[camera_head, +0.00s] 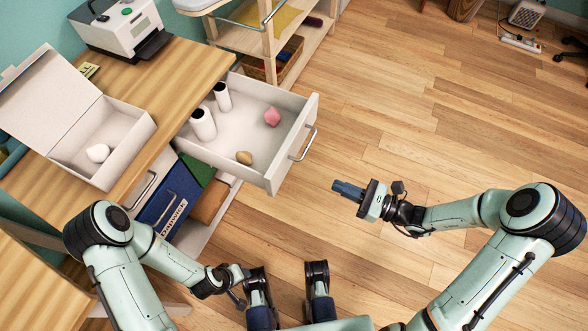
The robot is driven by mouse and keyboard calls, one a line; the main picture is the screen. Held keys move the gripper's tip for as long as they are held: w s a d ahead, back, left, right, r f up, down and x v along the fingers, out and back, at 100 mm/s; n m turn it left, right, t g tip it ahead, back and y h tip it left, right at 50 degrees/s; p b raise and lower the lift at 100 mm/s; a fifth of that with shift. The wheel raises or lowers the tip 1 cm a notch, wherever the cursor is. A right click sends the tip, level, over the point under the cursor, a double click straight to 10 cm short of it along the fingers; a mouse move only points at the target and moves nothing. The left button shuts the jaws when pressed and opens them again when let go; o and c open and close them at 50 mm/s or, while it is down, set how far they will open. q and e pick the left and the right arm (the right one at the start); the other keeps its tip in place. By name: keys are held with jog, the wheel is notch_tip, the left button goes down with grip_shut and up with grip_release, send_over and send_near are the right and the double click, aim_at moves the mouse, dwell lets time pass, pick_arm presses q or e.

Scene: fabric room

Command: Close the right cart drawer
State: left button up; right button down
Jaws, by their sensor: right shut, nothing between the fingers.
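The right cart drawer (290,158) is a white drawer with a metal handle (304,143) on its front. It is pulled well out from under the wooden top, toward the right. My right gripper (338,188) is shut and empty. It is right of the drawer front, apart from the handle, with its blue fingertips pointing left toward the drawer. My left arm is folded at the lower left, below the drawer.
The drawer holds two white cylinders (203,124), a pink object (272,117) and a tan lump (244,158). Below it, another compartment with a blue box (170,197) is open. An open white box (125,140) and a machine (120,28) stand on the wooden top (185,70).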

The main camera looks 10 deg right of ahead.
jog(key=b, duration=0.3)
send_near(287, 165)
jog(key=x, duration=0.5)
jog(key=shift+a, duration=0.2)
jog(key=shift+w+a, duration=0.4)
jog(key=shift+a, duration=0.25)
pick_arm(q)
jog(key=w+a+f+t, duration=0.1)
jog(key=w+a+f, duration=0.1)
jog(key=w, duration=0.3)
jog(key=shift+a+f+y, duration=0.3)
jog(key=shift+f+y, duration=0.1)
jog(key=shift+f, duration=0.3)
